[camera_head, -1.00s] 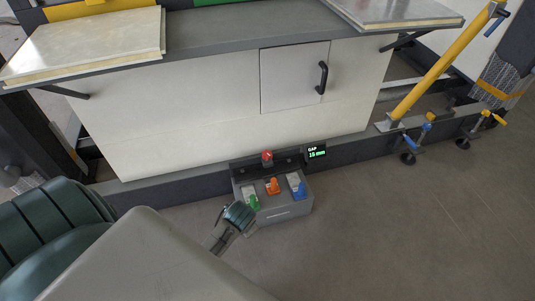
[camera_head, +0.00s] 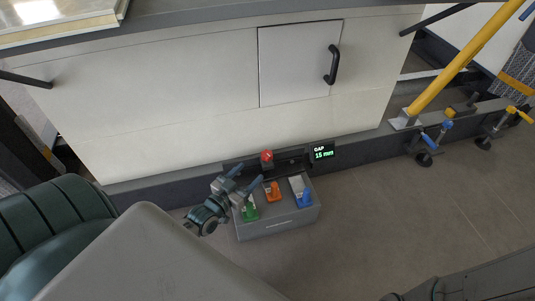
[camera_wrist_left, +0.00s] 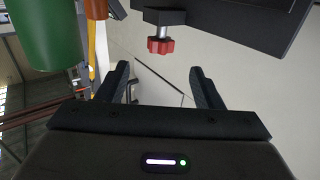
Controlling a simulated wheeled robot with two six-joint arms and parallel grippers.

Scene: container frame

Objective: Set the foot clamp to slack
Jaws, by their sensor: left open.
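The foot clamp unit is a grey box (camera_head: 280,226) on the floor against the white cabinet's base. It has a green pedal (camera_head: 250,211), an orange pedal (camera_head: 273,191) and a blue pedal (camera_head: 303,196). A red knob (camera_head: 267,156) sits on the dark bar behind them. A display (camera_head: 323,152) reads GAP 15 mm. My left gripper (camera_head: 248,179) is open and empty above the box's left part, left of the red knob. In the left wrist view the red knob (camera_wrist_left: 160,46) shows beyond the open fingers, apart from them. My right gripper is out of view.
The white cabinet (camera_head: 170,100) with a black-handled door (camera_head: 300,62) stands behind the box. A yellow strut (camera_head: 455,65) and blue- and yellow-handled clamps (camera_head: 430,141) are at the right. Floor right of the box is clear.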

